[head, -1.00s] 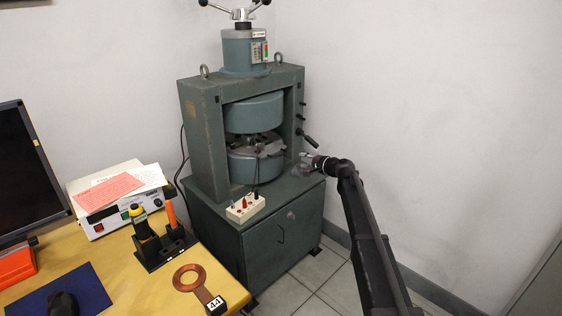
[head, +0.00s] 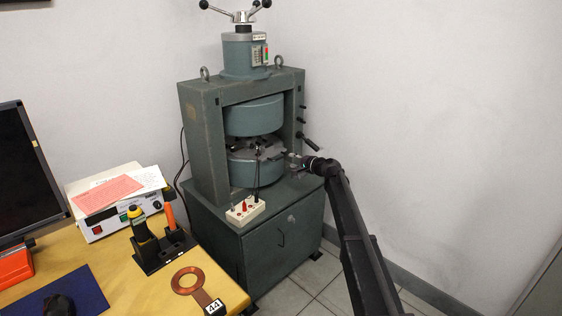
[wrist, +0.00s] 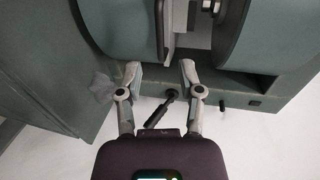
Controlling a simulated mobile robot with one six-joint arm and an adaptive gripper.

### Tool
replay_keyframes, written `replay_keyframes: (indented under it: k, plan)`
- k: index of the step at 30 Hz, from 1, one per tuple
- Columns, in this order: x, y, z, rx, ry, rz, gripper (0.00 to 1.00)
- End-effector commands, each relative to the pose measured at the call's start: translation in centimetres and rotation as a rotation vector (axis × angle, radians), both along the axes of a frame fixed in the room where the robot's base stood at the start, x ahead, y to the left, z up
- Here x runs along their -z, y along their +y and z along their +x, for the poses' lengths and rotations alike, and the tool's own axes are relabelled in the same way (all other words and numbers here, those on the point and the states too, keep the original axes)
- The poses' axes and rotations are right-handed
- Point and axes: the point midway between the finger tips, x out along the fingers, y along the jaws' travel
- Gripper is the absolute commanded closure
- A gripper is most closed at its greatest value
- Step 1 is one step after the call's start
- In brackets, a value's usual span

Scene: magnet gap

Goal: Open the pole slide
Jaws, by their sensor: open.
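The green magnet frame (head: 197,145) holds an upper pole drum (head: 253,115) and a lower pole drum (head: 243,171) with a narrow gap between them. A grey plate (head: 268,150) lies in that gap, and its pale edge shows in the wrist view (wrist: 178,48). Which part is the pole slide is not clear. My gripper (head: 290,160) is open and empty at the right front of the gap. In the wrist view my gripper (wrist: 159,68) has one fingertip on each side of the line of the gap. Contact with the plate cannot be told.
A black lever (head: 310,142) sticks out of the frame's right side, close to my gripper; it also shows in the wrist view (wrist: 163,108). A white terminal box (head: 246,211) with leads stands on the cabinet front. The wooden desk (head: 100,262) is at left. Open floor lies right.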

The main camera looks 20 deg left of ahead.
Motion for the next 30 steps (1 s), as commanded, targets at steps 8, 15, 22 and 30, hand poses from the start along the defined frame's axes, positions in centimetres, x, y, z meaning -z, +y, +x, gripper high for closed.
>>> replay_keyframes:
  k: [8, 15, 22, 30]
  plan:
    - [1.1, 4.0, 1.8, -0.001, 0.0, 0.0, 0.52]
    - [1.6, 6.3, 2.8, 0.001, 0.0, 0.0, 0.52]
    - [1.7, 7.1, 3.0, 0.001, 0.0, 0.0, 0.52]
    - [1.7, 7.1, 2.9, 0.0, 0.0, 0.0, 0.52]
